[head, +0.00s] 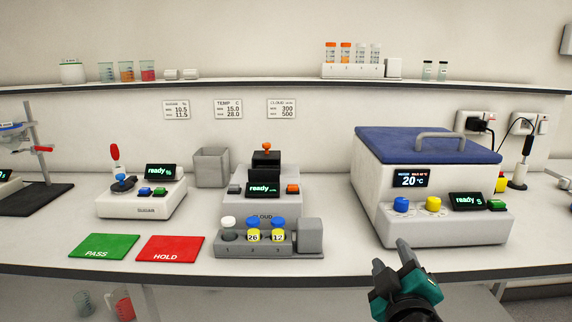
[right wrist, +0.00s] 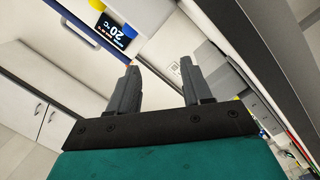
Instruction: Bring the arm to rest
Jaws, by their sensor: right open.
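My right gripper (head: 391,262) is in front of the counter's edge, below the blue-lidded water bath (head: 370,178). In the right wrist view its two fingers (right wrist: 158,88) stand apart with nothing between them. The water bath's display also shows in the right wrist view (right wrist: 114,30). My left gripper is in neither view.
A grey rack (head: 285,247) holds several capped vials near the counter's front. Green PASS (head: 104,246) and red HOLD (head: 170,248) mats lie left of it. The sugar meter (head: 142,200) and cloud meter (head: 264,200) stand behind. Free counter shows right of the bath.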

